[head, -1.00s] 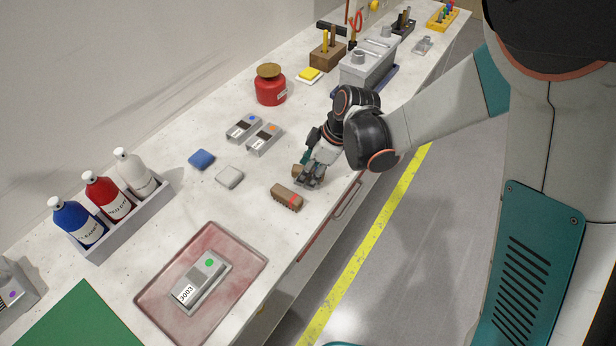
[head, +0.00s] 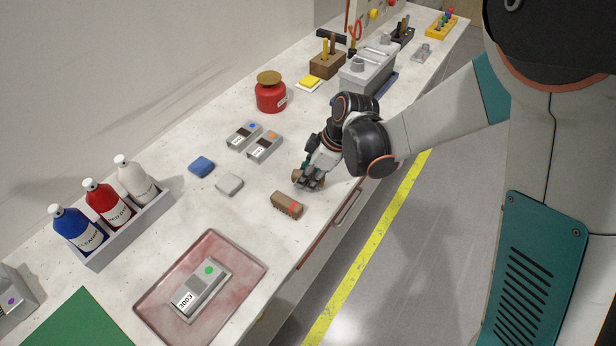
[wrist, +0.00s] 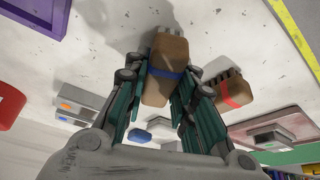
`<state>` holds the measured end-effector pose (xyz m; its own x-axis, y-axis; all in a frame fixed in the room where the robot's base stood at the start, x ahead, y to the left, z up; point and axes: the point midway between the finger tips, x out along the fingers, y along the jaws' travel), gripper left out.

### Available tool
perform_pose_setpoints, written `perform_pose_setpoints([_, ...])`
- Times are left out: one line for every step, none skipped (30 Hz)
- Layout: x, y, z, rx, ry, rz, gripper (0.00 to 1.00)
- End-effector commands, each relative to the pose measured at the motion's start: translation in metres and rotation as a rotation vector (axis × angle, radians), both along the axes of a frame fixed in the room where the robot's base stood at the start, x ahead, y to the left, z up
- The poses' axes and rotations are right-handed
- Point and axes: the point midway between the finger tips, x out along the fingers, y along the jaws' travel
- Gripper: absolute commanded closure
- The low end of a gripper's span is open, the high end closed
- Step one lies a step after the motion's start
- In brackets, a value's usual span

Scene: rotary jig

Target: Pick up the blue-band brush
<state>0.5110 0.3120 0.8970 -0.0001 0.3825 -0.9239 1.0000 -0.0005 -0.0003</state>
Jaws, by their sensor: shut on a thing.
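The blue-band brush (wrist: 167,70) is a brown wooden block with a blue band and dark bristles at one end, seen between my gripper's fingers in the wrist view. My gripper (head: 308,182) is shut on it over the bench; the fingers also show in the wrist view (wrist: 163,98). In the head view the brush is mostly hidden by the gripper, with only a brown end (head: 296,175) showing. Whether it touches the bench is unclear. A similar brush with a red band (head: 286,205) lies beside it on the bench, also in the wrist view (wrist: 230,90).
Two grey boxes (head: 264,147) and a red jar (head: 271,97) stand further back. A red tray (head: 247,283) is in front. The bench edge is close on the right.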

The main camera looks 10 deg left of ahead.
Motion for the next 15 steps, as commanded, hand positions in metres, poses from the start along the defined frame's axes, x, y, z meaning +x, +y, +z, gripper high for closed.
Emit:
perform_pose_setpoints([0.0,0.0,0.008,0.0,0.0,0.0,1.0])
perform_pose_setpoints([0.0,0.0,0.012,0.0,0.0,0.0,1.0])
perform_pose_setpoints([0.0,0.0,0.019,0.0,0.0,0.0,1.0])
perform_pose_setpoints([0.0,0.0,0.024,0.0,0.0,0.0,1.0])
perform_pose_setpoints([0.0,0.0,0.03,0.0,0.0,0.0,1.0])
perform_pose_setpoints([0.0,0.0,0.039,0.0,0.0,0.0,1.0])
perform_pose_setpoints([0.0,0.0,0.047,0.0,0.0,0.0,1.0])
perform_pose_setpoints([0.0,0.0,0.055,0.0,0.0,0.0,1.0])
perform_pose_setpoints([0.0,0.0,0.066,0.0,0.0,0.0,1.0])
perform_pose_setpoints([0.0,0.0,0.075,0.0,0.0,0.0,1.0])
perform_pose_setpoints([-0.001,0.0,0.084,0.0,0.0,0.0,1.0])
perform_pose_setpoints([0.0,0.0,0.096,0.0,0.0,0.0,1.0])
perform_pose_setpoints([-0.001,0.0,0.104,0.0,0.0,0.0,1.0])
perform_pose_setpoints([0.0,0.0,0.113,0.0,0.0,0.0,1.0])
perform_pose_setpoints([0.0,0.0,0.123,0.0,0.0,0.0,1.0])
